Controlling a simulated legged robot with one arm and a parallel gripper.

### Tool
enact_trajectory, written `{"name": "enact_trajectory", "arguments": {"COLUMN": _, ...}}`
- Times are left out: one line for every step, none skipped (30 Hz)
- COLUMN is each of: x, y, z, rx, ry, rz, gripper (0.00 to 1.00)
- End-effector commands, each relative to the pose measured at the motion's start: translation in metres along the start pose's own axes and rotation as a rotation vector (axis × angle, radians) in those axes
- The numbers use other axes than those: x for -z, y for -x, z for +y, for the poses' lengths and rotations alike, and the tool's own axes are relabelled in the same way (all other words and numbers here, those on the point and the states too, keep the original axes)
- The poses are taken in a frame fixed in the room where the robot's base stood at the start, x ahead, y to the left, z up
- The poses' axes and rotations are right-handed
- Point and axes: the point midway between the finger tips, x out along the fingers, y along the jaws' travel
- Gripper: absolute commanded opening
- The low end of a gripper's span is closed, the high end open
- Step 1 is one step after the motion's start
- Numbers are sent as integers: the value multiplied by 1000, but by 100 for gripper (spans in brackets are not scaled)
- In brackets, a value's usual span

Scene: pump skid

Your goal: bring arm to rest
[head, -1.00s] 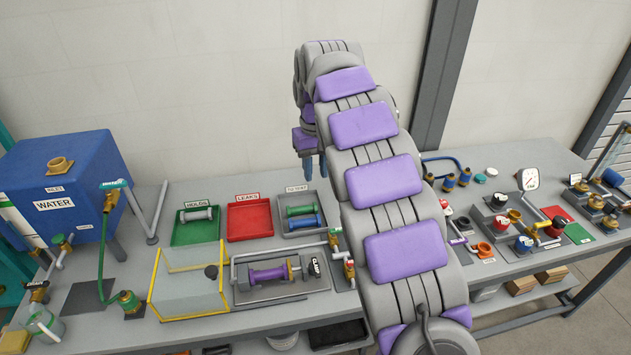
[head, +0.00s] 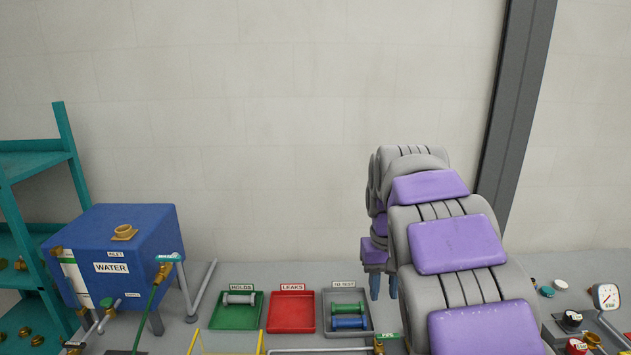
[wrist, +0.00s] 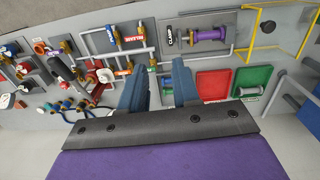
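My arm, grey with purple pads, reaches out over the bench at the right of the head view. My gripper (head: 383,286) hangs at its far end, above the back of the bench, with two blue fingers pointing down. In the wrist view my gripper (wrist: 158,88) shows its two blue fingers apart, with nothing held between them. The bench top lies below the fingers, and they appear clear of it.
On the bench are a blue water tank (head: 112,262), a green tray (head: 237,322) holding a grey piece, an empty red tray (head: 291,325), and a grey tray (head: 347,329) with green and blue pieces. A teal shelf (head: 35,165) stands left. The wall above is bare.

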Motion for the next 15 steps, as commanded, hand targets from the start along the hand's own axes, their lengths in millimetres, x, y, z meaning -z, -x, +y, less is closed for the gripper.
{"name": "enact_trajectory", "arguments": {"x": -18, "y": -1, "z": 0, "rx": -1, "ry": -15, "rz": -6, "gripper": 31}}
{"name": "enact_trajectory", "arguments": {"x": -27, "y": -3, "z": 1, "rx": -1, "ry": -24, "rz": -12, "gripper": 31}}
{"name": "enact_trajectory", "arguments": {"x": -40, "y": -5, "z": 2, "rx": -1, "ry": -36, "rz": -16, "gripper": 31}}
{"name": "enact_trajectory", "arguments": {"x": -49, "y": -6, "z": 2, "rx": -2, "ry": -42, "rz": -16, "gripper": 31}}
{"name": "enact_trajectory", "arguments": {"x": -59, "y": -9, "z": 2, "rx": -1, "ry": -49, "rz": -22, "gripper": 31}}
{"name": "enact_trajectory", "arguments": {"x": -72, "y": -11, "z": 2, "rx": -1, "ry": -57, "rz": -24, "gripper": 31}}
{"name": "enact_trajectory", "arguments": {"x": -82, "y": -13, "z": 2, "rx": -1, "ry": -63, "rz": -29, "gripper": 31}}
{"name": "enact_trajectory", "arguments": {"x": -93, "y": -17, "z": 2, "rx": 0, "ry": -69, "rz": -36, "gripper": 31}}
{"name": "enact_trajectory", "arguments": {"x": -107, "y": -20, "z": 1, "rx": 3, "ry": -75, "rz": -38, "gripper": 31}}
{"name": "enact_trajectory", "arguments": {"x": -117, "y": -23, "z": 1, "rx": 4, "ry": -79, "rz": -42, "gripper": 31}}
{"name": "enact_trajectory", "arguments": {"x": -127, "y": -26, "z": 0, "rx": 6, "ry": -83, "rz": -45, "gripper": 31}}
{"name": "enact_trajectory", "arguments": {"x": -141, "y": -31, "z": -1, "rx": 6, "ry": -87, "rz": -49, "gripper": 31}}
{"name": "enact_trajectory", "arguments": {"x": -152, "y": -35, "z": -2, "rx": 7, "ry": -90, "rz": -54, "gripper": 31}}
{"name": "enact_trajectory", "arguments": {"x": -163, "y": -39, "z": -2, "rx": 8, "ry": -91, "rz": -58, "gripper": 31}}
{"name": "enact_trajectory", "arguments": {"x": -178, "y": -45, "z": -4, "rx": 11, "ry": -93, "rz": -67, "gripper": 31}}
